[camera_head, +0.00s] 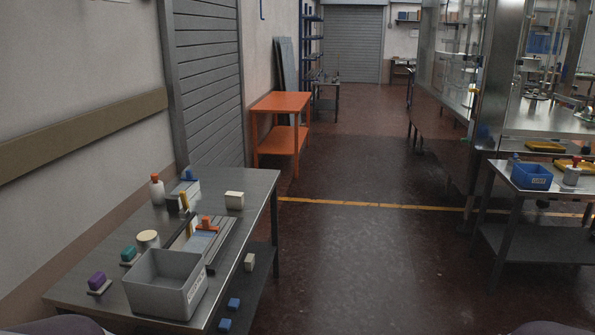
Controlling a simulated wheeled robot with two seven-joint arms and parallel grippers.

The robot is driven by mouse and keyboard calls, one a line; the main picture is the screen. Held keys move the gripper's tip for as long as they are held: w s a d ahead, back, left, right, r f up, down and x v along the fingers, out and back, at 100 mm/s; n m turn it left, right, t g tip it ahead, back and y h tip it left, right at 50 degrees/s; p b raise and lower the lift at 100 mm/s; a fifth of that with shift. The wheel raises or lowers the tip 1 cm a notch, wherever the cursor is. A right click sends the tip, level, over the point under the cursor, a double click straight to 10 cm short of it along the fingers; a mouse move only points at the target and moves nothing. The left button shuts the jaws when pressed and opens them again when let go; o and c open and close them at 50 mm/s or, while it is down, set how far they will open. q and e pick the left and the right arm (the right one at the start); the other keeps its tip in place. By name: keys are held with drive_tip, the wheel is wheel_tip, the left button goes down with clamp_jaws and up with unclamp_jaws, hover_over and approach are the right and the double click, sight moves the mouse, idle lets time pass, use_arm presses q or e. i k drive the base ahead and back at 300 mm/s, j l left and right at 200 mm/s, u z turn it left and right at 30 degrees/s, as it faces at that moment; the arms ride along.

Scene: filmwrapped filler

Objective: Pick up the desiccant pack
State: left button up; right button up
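No item in the head view can be told for certain to be the desiccant pack. On the steel table (253,186) at left, a small cream box (234,200) stands alone near the back right. A cream round tub (148,240) stands behind the grey bin (166,284), which bears a label reading too small to make out. The bin's inside is only partly visible. Neither of my grippers is in view; only dark rounded shapes, probably my own arms, show at the bottom edge.
The table also holds an orange-capped white bottle (157,190), an orange-handled device (207,224), a teal block (129,254) and a purple block (98,282). Small blue blocks (233,304) lie below. An orange table (283,104) stands farther back. The central floor (345,250) is clear.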

sight(233, 200)
drive_tip(key=i+z, duration=0.1)
drive_tip(key=i, duration=2.1)
drive_tip(key=i+l+u, duration=0.1)
drive_tip(key=i+u, duration=0.35)
drive_tip(key=i+l+u, duration=0.45)
drive_tip(key=i, duration=0.2)
drive_tip(key=i+l+u, duration=0.9)
drive_tip(key=l, duration=0.2)
